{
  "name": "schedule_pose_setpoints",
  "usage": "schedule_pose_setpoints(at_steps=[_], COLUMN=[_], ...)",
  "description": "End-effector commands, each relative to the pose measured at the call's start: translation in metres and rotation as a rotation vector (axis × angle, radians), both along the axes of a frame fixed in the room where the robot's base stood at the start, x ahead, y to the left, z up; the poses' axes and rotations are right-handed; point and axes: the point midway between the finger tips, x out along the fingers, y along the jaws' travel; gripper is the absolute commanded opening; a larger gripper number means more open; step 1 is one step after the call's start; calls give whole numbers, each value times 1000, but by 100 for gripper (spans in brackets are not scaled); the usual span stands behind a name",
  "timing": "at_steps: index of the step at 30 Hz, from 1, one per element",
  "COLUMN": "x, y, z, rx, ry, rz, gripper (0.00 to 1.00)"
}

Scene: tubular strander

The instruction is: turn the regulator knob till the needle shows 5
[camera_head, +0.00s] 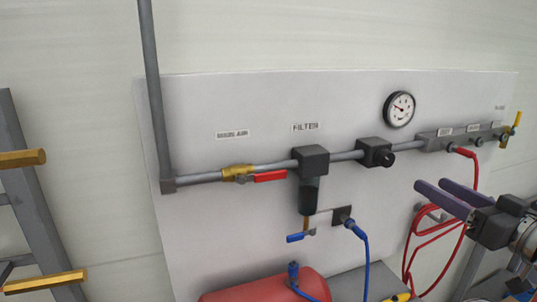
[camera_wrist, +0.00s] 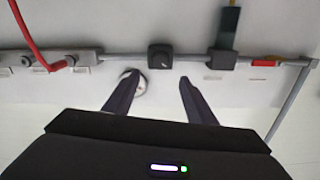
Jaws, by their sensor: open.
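The regulator (camera_head: 370,150) is a dark block on the grey pipe, with a round black knob (camera_head: 387,159) facing out from the panel. The round white gauge (camera_head: 399,109) with a black rim hangs above it; its needle and numbers are too small to read surely. My gripper (camera_head: 430,183) has two purple fingers, open and empty, right of the knob and apart from it. In the wrist view, which is upside down, the knob (camera_wrist: 160,57) lies beyond the gap between the fingertips (camera_wrist: 159,77). The left finger there partly covers the gauge (camera_wrist: 136,88).
Left of the regulator hang a filter (camera_head: 310,165) and a red-handled valve (camera_head: 268,176). Right of it are a manifold (camera_head: 440,138) and a coiled red hose (camera_head: 412,245). A blue hose (camera_head: 366,262) and a red tank (camera_head: 265,290) are below. The panel around the knob is clear.

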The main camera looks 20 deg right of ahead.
Motion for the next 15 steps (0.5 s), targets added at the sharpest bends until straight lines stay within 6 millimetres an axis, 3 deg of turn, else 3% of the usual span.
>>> schedule_pose_setpoints(at_steps=[15], x=[42], y=[3], z=[0], rx=[1], ry=[1], rz=[7], gripper=[51])
